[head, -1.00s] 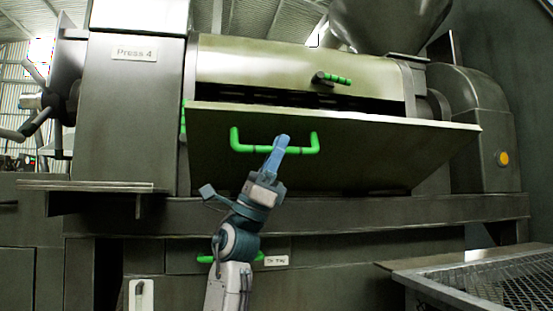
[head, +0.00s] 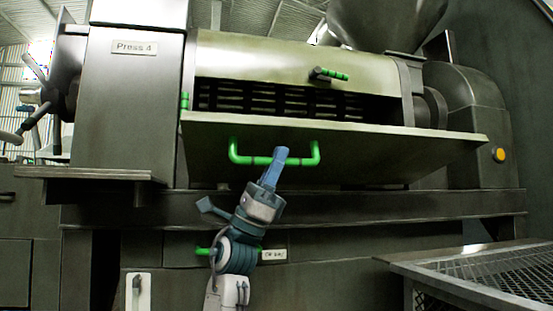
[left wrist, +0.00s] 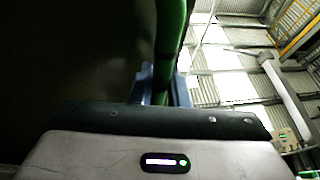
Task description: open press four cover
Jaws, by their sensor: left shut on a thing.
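The Press 4 cover (head: 390,158) is a dark metal panel hinged along its lower edge, tilted outward toward me and partly open. Its green U-shaped handle (head: 245,159) is on the outer face. In the left wrist view the green handle (left wrist: 170,45) passes between the blue fingers (left wrist: 163,88). Behind the cover the dark slatted cage (head: 290,101) of the press shows. The "Press 4" label (head: 134,47) is on the left housing. My right gripper is not in view.
An upper cover with a small green-gripped handle (head: 329,74) sits above the opening. A mesh-topped table (head: 480,270) stands at lower right. A drawer with a green handle (head: 205,251) is below the press. A handwheel (head: 40,100) is at far left.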

